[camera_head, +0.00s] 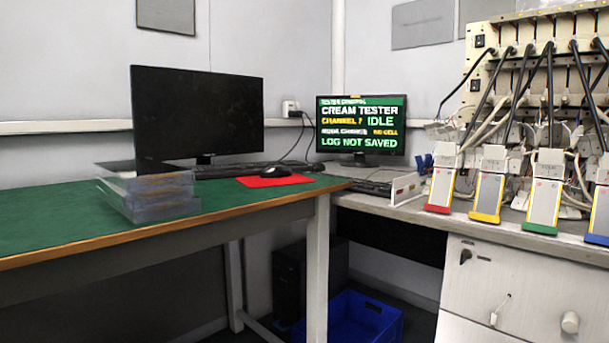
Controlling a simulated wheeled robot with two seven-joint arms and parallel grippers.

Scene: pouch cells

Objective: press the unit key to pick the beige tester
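The beige tester (508,32) stands at the upper right, with several black cables hanging from its front. The lit screen (361,125) in the middle reads "CREAM TESTER", a channel line, "IDLE", "NO CELL" and "LOG NOT SAVED"; some smaller text is blurred. A dark keyboard (372,187) lies below this screen on the grey bench, partly hidden by a white holder. I cannot make out a unit key. Neither of my grippers is in view.
Several pouch cells in coloured holders, including a red one (441,187), line the right bench (404,212). The green table (75,212) holds clear trays (150,194), a dark monitor (197,112) and a mouse (276,171) on a red mat. A blue crate (362,318) is on the floor.

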